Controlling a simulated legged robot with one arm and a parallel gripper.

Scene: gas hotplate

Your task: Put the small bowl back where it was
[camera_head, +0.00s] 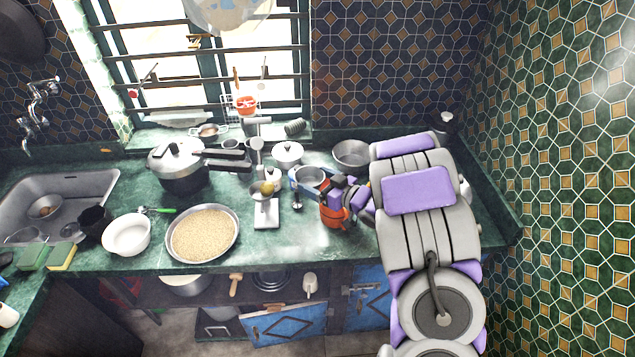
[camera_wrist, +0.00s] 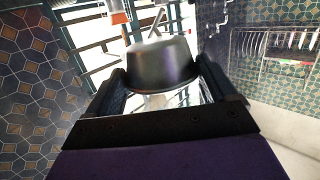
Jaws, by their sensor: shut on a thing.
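A small metal bowl (camera_head: 309,177) is held in my gripper (camera_head: 312,184) above the green counter, a little right of the white stand. In the wrist view the bowl (camera_wrist: 160,65) looks dark and shiny and sits between the two fingers of my gripper (camera_wrist: 163,82), which are shut on it. Its inside is hidden in the wrist view. The counter spot right below the bowl is partly hidden by the bowl and gripper.
A white stand (camera_head: 267,214) and an orange-red item (camera_head: 333,214) are close by. A metal bowl (camera_head: 351,153) and a lidded pot (camera_head: 287,155) stand behind. A pressure cooker (camera_head: 180,165), a grain tray (camera_head: 170,255) and a white bowl (camera_head: 127,235) are to the left. The front counter right of the stand has free room.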

